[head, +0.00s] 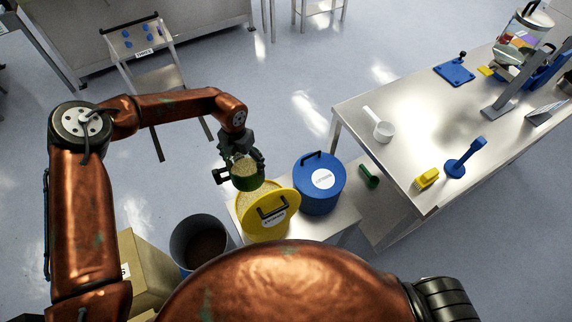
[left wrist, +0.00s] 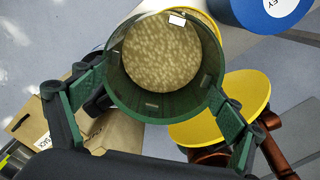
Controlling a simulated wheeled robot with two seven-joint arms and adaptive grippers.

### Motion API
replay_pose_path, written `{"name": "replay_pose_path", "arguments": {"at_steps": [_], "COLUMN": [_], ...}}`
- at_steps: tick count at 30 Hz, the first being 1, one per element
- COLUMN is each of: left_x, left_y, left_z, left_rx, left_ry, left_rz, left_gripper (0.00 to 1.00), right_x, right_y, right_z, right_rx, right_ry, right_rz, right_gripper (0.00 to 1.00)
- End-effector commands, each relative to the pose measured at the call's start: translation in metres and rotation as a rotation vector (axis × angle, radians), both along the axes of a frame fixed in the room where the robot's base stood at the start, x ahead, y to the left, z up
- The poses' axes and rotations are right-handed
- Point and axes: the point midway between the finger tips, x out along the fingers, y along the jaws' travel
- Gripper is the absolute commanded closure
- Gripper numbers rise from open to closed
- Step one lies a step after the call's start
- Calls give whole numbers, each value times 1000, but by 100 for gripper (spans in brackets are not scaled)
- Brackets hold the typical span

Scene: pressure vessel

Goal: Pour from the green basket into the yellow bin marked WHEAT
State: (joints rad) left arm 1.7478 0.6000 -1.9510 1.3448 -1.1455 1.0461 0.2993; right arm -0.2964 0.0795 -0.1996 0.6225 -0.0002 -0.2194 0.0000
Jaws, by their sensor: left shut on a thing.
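My left gripper (head: 238,158) is shut on the green basket (head: 248,182) and holds it above the yellow bin. The basket looks roughly upright and has pale grain in it. The left wrist view looks down into the basket (left wrist: 160,102), with grain inside and the fingers of my left gripper on both sides of it. The yellow bin (head: 240,221) is partly hidden by the basket and by a yellow lid (head: 285,203) with a black handle, which sits tilted at its front. Some grain shows in the bin's opening. The label is too small to read surely. My right gripper is out of view.
A blue lidded bin (head: 318,190) stands right beside the yellow one. A dark grey bucket (head: 200,245) and a cardboard box (head: 145,270) stand at the left. A long table (head: 420,115) with a white scoop (head: 380,128) and blue tools is at the right.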

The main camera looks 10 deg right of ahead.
Motion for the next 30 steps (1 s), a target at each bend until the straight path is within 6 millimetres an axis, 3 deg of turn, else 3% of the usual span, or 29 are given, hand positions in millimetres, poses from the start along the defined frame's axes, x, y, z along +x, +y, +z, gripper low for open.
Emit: {"name": "replay_pose_path", "arguments": {"at_steps": [7, 18, 30], "left_x": [-1, 5, 22], "left_y": [-30, -73, -131], "left_z": [-33, -78, -105], "left_rx": [2, -2, -7], "left_ry": [-3, -3, -2], "left_rz": [602, 1579, 2606], "left_gripper": [65, 65, 65], "right_x": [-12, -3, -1], "right_y": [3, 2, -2], "right_z": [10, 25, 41], "right_rx": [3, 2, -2], "right_ry": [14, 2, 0], "right_rz": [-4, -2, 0], "right_gripper": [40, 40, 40]}}
